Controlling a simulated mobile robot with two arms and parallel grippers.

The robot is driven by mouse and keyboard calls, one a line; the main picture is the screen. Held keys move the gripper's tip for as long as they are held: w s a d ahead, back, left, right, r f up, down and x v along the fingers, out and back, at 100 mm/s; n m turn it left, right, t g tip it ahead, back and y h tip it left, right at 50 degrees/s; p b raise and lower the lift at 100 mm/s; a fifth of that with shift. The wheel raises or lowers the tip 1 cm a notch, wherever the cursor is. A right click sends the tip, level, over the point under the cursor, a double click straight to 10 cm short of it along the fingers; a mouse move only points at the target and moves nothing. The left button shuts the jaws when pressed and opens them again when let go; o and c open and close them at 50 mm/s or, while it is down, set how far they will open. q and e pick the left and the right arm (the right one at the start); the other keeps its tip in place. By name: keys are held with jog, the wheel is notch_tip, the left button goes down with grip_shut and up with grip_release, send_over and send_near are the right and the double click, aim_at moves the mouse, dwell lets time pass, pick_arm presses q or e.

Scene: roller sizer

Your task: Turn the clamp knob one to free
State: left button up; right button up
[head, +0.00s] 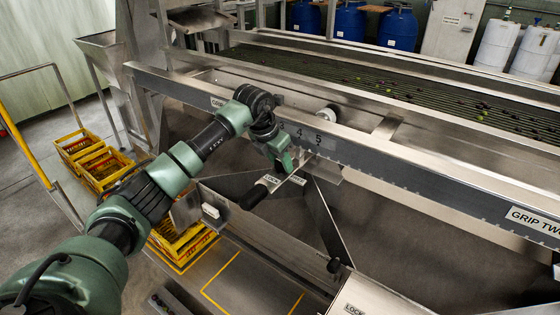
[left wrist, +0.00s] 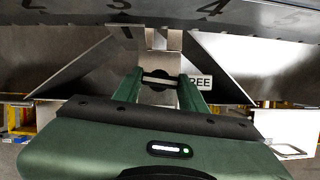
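My left gripper (head: 286,167) reaches down to the clamp plate below the numbered rail. In the left wrist view its two green fingers (left wrist: 160,86) stand apart, one on each side of a dark round knob with a pale bar across it (left wrist: 158,76). I cannot tell whether the fingers press on the knob. A FREE label (left wrist: 199,82) shows right of the right finger. In the head view a LOCK label (head: 271,180) lies left of the fingertips, and the gripper hides the knob. A black cylindrical grip (head: 253,197) sticks out at lower left. My right gripper is out of view.
The metal rail (head: 400,163) with numbers and a GRIP TWO label runs just behind the gripper. A second LOCK plate (head: 356,308) is at the bottom. Yellow crates (head: 183,243) stand at lower left, and the roller bed (head: 400,80) lies behind.

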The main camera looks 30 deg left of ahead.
pick_arm(q)
jog(key=shift+c, duration=0.8)
jog(key=shift+n+y, duration=0.3)
jog(key=shift+n, duration=0.5)
jog(key=o, duration=1.4)
jog(key=shift+r, duration=0.1)
jog(key=shift+r, duration=0.25)
jog(key=v, duration=0.7)
jog(key=shift+s, duration=0.2)
